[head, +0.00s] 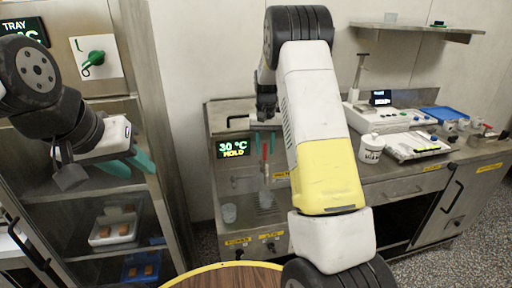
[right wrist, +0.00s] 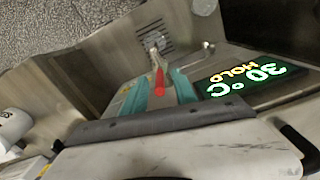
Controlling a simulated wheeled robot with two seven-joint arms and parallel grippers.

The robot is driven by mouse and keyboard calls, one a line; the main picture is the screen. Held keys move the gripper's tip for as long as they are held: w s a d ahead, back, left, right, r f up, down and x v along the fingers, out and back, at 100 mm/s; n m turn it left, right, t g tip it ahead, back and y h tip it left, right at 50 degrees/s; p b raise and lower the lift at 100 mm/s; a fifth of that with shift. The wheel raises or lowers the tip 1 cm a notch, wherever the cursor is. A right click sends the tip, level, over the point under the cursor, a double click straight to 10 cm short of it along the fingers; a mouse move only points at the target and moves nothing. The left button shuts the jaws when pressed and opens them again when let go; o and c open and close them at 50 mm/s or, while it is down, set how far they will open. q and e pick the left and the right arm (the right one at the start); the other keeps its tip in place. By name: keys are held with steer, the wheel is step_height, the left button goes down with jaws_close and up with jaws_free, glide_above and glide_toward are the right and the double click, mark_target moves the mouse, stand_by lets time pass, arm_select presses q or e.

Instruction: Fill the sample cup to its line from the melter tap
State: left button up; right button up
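The melter shows a lit 30 °C display (head: 233,148), also visible in the right wrist view (right wrist: 246,80). Its tap has a red handle (head: 265,153). A clear cup (head: 266,199) stands below the tap, and another clear cup (head: 229,212) stands to its left; I cannot tell their fill or lines. In the right wrist view, my right gripper (right wrist: 161,88) has its teal fingers apart, on either side of the red handle (right wrist: 159,80); contact is not clear. In the head view my right arm partly covers the melter. My left gripper (head: 129,167) is open and empty by the rack.
A steel rack (head: 165,150) with trays stands at left. A round wooden table (head: 225,277) with a yellow rim is at the front. The right counter holds a white tub (head: 370,148), a scale-like device (head: 382,118) and a blue tray (head: 443,113). A shelf (head: 415,30) hangs above.

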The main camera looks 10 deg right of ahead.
steer(key=shift+f, duration=1.05)
steer(key=shift+c, duration=0.4)
jaws_close()
stand_by(0.3)
